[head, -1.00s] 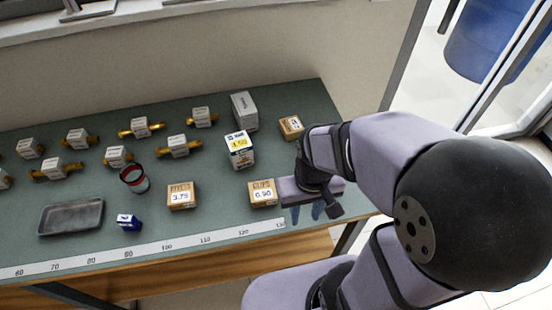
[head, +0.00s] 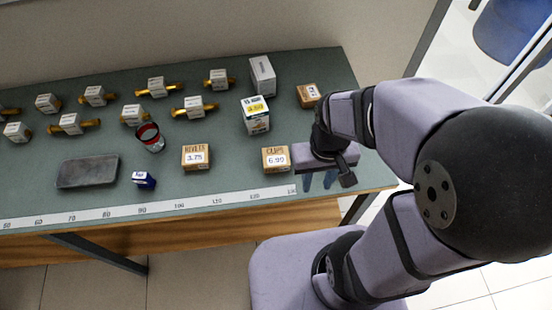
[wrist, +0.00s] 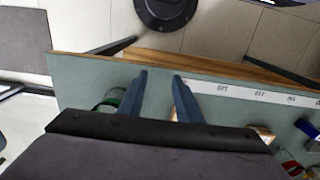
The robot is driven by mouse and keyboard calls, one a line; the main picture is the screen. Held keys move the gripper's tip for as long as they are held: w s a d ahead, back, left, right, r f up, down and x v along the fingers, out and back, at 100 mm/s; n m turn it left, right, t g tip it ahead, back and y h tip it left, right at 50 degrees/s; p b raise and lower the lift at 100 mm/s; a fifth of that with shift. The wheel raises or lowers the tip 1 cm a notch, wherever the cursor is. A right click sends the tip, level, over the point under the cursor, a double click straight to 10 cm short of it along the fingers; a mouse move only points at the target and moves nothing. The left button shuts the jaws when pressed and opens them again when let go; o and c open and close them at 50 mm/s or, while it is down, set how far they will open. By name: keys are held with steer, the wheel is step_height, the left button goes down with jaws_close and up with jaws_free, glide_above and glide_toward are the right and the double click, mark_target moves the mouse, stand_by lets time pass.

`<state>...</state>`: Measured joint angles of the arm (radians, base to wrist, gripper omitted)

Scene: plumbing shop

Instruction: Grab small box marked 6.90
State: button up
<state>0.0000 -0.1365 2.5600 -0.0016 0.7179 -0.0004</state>
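The small brown box marked 6.90 (head: 276,160), labelled CLIPS, stands near the front right of the green bench, by the end of the ruler strip. My gripper (head: 319,181) is low over the bench just right of it, pointing down. In the wrist view my gripper's two blue fingers (wrist: 160,78) are apart with nothing between them. A brown edge beside the right-hand finger (wrist: 177,100) seems to be this box, mostly hidden by the finger and gripper body.
A similar box marked 3.75 (head: 196,157) stands to the left. A yellow-labelled box (head: 255,115), a grey box (head: 262,76) and another brown box (head: 309,95) stand behind. A round green-and-dark item (wrist: 110,100) shows left of the fingers. The bench's front edge is close.

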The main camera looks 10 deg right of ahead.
steer(key=shift+o, duration=0.4)
steer(key=o, duration=1.3)
steer(key=shift+o, duration=0.2)
steer(key=shift+s, duration=0.1)
